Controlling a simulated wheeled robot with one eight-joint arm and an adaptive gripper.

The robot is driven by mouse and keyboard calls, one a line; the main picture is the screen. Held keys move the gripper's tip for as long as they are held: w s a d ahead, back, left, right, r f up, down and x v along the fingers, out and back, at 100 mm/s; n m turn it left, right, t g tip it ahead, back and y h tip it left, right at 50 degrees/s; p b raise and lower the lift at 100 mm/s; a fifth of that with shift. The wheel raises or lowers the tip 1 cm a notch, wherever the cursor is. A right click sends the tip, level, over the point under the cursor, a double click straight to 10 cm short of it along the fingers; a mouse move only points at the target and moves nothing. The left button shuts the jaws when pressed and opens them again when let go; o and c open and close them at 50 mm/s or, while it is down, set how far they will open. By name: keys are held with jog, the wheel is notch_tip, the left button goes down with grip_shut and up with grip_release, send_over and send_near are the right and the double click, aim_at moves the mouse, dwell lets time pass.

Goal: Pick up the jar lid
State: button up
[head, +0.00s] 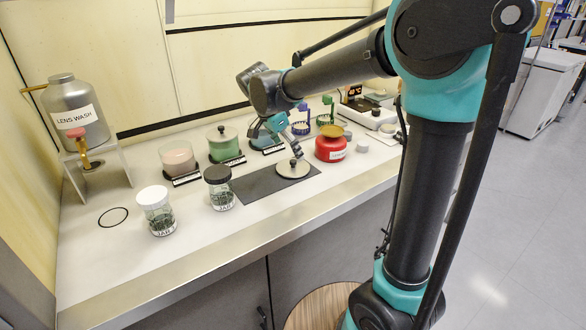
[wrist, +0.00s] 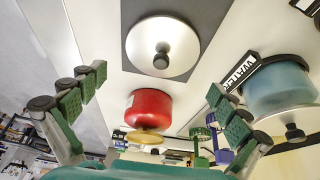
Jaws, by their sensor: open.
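A round silver lid with a dark knob (head: 293,168) lies flat, knob up, on a dark grey mat (head: 255,190) on the bench. The lid also shows at the top middle of the wrist view (wrist: 150,33). My gripper (head: 288,139) is above and behind the lid in the head view, apart from it. In the wrist view my gripper (wrist: 158,90) has its two fingers spread wide with nothing between them touching. A pink-filled glass jar (head: 178,158) has no lid on it. A green jar (head: 224,145) and a blue jar (wrist: 280,90) wear similar silver lids.
A red pot with a gold lid (head: 331,149) stands close behind the silver lid, at right. Two small jars, one white-capped (head: 156,212) and one dark-capped (head: 219,190), stand at the front left. A lens wash can (head: 75,115) stands far left. The bench's front strip is clear.

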aim_at(293, 161)
jog(key=shift+x, duration=2.75)
jog(key=c, duration=1.4)
